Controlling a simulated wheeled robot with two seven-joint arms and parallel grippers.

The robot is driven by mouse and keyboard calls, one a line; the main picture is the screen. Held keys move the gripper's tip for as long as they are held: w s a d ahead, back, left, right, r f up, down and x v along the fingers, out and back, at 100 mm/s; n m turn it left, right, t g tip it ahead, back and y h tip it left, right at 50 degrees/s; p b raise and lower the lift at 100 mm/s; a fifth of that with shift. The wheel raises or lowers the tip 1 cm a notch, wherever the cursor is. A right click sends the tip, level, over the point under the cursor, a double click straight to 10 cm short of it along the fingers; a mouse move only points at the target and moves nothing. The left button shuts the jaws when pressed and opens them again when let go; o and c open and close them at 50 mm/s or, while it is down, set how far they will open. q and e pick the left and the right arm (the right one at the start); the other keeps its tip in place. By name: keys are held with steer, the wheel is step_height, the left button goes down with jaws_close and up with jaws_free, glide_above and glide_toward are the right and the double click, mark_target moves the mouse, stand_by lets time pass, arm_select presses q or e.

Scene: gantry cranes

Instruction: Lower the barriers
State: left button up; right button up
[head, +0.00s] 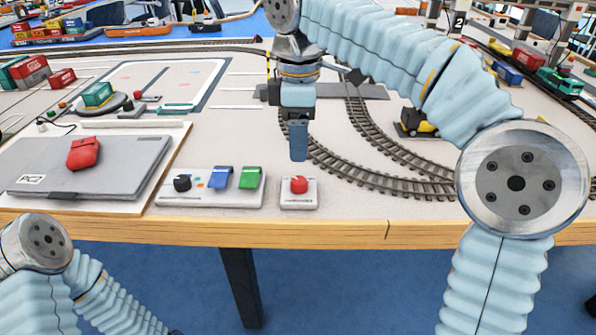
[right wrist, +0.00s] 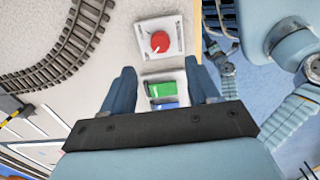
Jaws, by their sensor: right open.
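A white box with a round red button (head: 299,186) stands near the table's front edge; the button also shows beyond my fingertips in the right wrist view (right wrist: 160,41). Left of it is a control panel (head: 195,202) with a black knob (head: 182,183), a blue flap (head: 221,177) and a green flap (head: 250,177). A yellow-and-black striped barrier part (head: 268,68) stands upright behind my right gripper, partly hidden. My right gripper (head: 298,158) is open and empty, pointing down above the table behind the button box. My left arm shows at the lower left; its gripper is out of view.
Curved railway track (head: 390,182) runs right of the button box. A yellow vehicle (head: 418,121) stands beside it. A grey laptop-like case (head: 85,165) with a red pouch (head: 83,153) lies at the left.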

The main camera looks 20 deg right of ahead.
mark_target(299, 180)
step_height(299, 180, down, 9)
steer(key=shift+r+b, duration=0.1)
steer(key=shift+b, duration=0.7)
steer(key=shift+c, duration=0.3)
steer(key=c, duration=1)
